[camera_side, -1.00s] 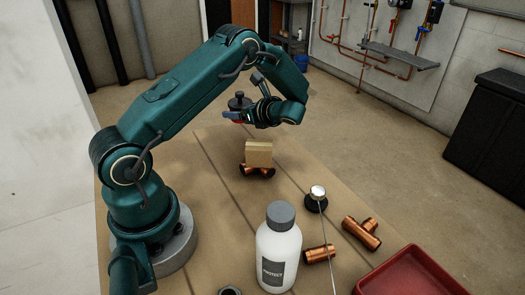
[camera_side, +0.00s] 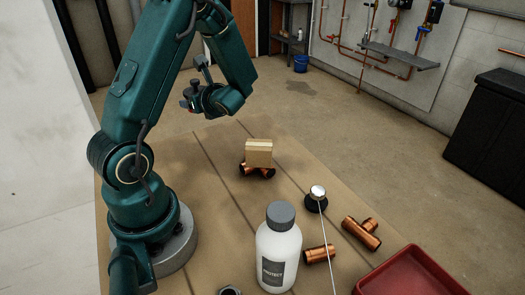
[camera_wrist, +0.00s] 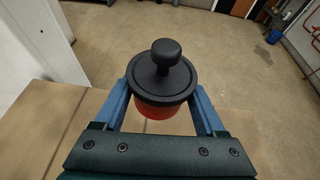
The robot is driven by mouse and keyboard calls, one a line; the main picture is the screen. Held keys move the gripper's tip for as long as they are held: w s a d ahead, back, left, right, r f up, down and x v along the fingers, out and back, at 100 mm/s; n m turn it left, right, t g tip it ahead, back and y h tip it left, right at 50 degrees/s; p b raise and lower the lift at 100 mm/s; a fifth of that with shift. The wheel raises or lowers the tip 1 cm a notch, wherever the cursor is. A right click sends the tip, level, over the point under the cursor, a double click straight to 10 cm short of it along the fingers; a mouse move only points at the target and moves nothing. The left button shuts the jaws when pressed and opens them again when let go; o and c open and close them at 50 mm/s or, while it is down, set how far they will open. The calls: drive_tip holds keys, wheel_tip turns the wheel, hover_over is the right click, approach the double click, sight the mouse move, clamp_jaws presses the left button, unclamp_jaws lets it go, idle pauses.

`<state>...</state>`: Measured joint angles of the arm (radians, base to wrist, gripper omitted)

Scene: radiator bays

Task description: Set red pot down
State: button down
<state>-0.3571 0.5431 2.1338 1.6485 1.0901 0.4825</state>
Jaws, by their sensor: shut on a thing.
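The red pot (camera_wrist: 158,112) has a black lid with a round knob. In the wrist view it sits upright between the two blue fingers of my gripper (camera_wrist: 164,92), which is shut on its sides. In the side view my gripper (camera_side: 190,100) is raised above the far left part of the bench, well clear of its surface. The pot's underside is hidden in both views.
Nearer stand a white bottle (camera_side: 278,250), copper fittings (camera_side: 362,233), a silver-topped black item (camera_side: 317,197) and a red tray (camera_side: 415,275). The bench's far left is clear.

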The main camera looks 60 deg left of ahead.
sight(204, 148)
drive_tip(key=shift+s+d+f+m+t, duration=0.2)
drive_tip(key=shift+d+f+m+t, duration=0.35)
drive_tip(key=shift+f, duration=1.1)
drive_tip(key=shift+s+d+f+m+t, duration=0.15)
drive_tip(key=shift+d+f+m+t, duration=0.4)
drive_tip(key=shift+f, duration=1.1)
drive_tip(key=shift+s+d+f+m+t, duration=0.2)
drive_tip(key=shift+d+f+m+t, duration=0.35)
drive_tip(key=shift+f, duration=1.1)
drive_tip(key=shift+f, duration=0.2)
unclamp_jaws()
drive_tip(key=shift+r, duration=0.2)
drive_tip(key=shift+t, duration=0.25)
drive_tip(key=v, duration=1)
drive_tip(key=shift+w+d+r, duration=0.1)
drive_tip(key=shift+v, duration=0.95)
